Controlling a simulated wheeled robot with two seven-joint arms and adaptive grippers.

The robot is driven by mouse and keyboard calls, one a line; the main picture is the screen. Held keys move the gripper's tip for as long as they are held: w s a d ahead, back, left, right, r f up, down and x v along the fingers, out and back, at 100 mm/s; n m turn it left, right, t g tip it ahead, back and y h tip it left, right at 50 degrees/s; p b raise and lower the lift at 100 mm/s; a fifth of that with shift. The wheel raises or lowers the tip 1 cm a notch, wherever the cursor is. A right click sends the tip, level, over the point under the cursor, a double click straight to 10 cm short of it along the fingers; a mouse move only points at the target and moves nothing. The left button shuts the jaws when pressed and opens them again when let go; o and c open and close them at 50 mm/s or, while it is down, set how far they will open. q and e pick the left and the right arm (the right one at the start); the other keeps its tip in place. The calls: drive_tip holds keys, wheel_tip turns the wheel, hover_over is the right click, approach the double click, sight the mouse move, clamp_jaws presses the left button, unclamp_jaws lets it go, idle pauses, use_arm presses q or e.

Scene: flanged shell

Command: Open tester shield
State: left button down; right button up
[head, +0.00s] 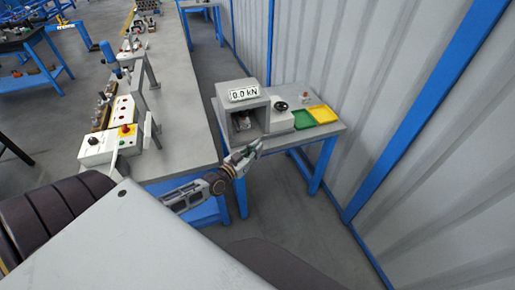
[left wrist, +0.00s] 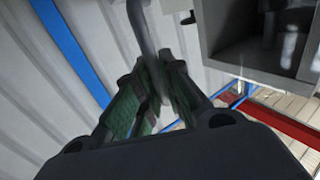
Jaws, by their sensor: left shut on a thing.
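The tester (head: 222,105) is a grey box with a "0.0 kN" display (head: 243,95) on top and an open-looking front with a dark inside. It also shows at the upper right of the left wrist view (left wrist: 222,25). My left gripper (head: 246,155) is in front of the tester's lower front. In the left wrist view its green-padded fingers (left wrist: 155,95) are closed around a grey curved bar (left wrist: 146,40), which looks like the shield's handle. The bar's lower end is hidden between the fingers. I cannot make out the shield panel clearly. My right gripper is not in view.
The tester stands on a small blue-legged table (head: 335,127) with a black knob (head: 281,106), a green tray (head: 303,119) and a yellow tray (head: 322,114). A long grey workbench (head: 175,100) is to the left. A corrugated wall (head: 330,50) stands behind.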

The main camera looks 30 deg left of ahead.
use_arm(q)
drive_tip(key=s+a+m+g+h+p, duration=0.1)
drive_tip(key=s+a+m+h+p, duration=0.2)
drive_tip(key=s, duration=0.7)
drive_tip(key=a+h+p, duration=0.1)
drive_tip(key=a+h, duration=0.1)
drive_tip(key=a, duration=0.1)
drive_tip(key=shift+g+p, duration=0.3)
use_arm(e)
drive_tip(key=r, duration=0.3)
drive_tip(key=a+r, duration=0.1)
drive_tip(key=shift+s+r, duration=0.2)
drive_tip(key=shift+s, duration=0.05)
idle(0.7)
use_arm(q)
drive_tip(key=shift+s, duration=0.1)
drive_tip(key=shift+f, duration=0.1)
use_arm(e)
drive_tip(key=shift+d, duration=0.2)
use_arm(q)
drive_tip(key=c, duration=1.5)
unclamp_jaws()
drive_tip(key=shift+m, duration=0.3)
drive_tip(key=shift+c, duration=0.2)
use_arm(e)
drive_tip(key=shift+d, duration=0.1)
